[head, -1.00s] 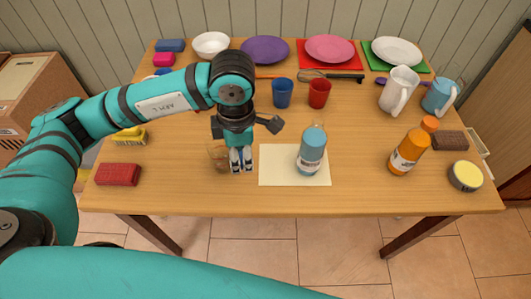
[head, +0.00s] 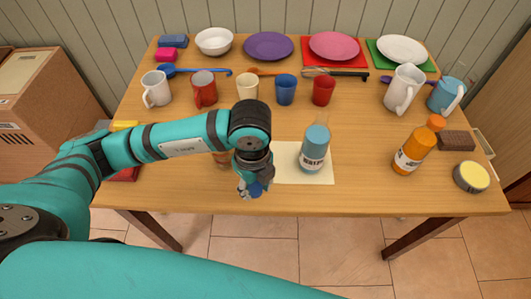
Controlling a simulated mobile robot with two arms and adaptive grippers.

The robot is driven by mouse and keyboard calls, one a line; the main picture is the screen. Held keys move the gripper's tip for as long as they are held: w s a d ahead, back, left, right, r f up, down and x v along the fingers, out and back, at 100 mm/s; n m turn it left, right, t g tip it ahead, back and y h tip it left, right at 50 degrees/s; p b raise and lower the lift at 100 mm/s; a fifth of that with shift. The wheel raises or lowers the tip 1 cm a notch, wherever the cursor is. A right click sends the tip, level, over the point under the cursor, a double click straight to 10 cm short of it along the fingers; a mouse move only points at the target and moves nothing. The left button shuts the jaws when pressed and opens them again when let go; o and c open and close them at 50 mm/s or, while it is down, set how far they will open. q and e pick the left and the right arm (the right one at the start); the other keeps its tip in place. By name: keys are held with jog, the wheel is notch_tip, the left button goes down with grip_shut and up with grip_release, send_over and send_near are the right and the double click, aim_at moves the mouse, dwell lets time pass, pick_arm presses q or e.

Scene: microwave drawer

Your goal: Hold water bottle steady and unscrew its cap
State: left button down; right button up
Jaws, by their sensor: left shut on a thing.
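The water bottle (head: 315,152) is blue with a white label. It stands upright on a cream mat (head: 290,177) near the table's front. Its top looks pale and clear, and I see no distinct cap on it. My left gripper (head: 251,188) is left of the bottle and apart from it, pointing down near the front edge. It is shut on a small dark-blue thing (head: 256,190) that looks like a cap, though the fingers partly hide it. My right gripper is out of view.
An orange bottle (head: 416,147), a yellow-topped tin (head: 471,177) and a brown block (head: 457,141) are on the right. Cups, including a blue cup (head: 286,89), and plates line the back. An amber glass (head: 221,160) is partly hidden behind my left arm.

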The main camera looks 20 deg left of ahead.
pick_arm(q)
jog(key=n, duration=0.2)
jog(key=f+n, duration=0.1)
jog(key=shift+s+d+n, duration=0.3)
jog(key=shift+s+n, duration=0.05)
jog(key=shift+n, duration=0.05)
jog(key=shift+w+f+n, duration=0.1)
jog(key=shift+n, duration=0.2)
jog(key=w+a, duration=0.1)
jog(key=w, duration=0.4)
jog(key=w+f+p, duration=0.1)
jog(key=w, duration=0.4)
jog(key=w+a, duration=0.1)
jog(key=w, duration=0.4)
jog(key=shift+w+a+f+p, duration=0.1)
jog(key=shift+a+f+p, duration=0.2)
jog(key=shift+p, duration=0.1)
notch_tip(320, 180, down, 3)
jog(key=shift+w+p, duration=0.15)
jog(key=shift+p, duration=0.2)
jog(key=shift+f, duration=0.25)
jog(key=shift+f, duration=0.15)
jog(key=c, duration=0.9)
grip_release()
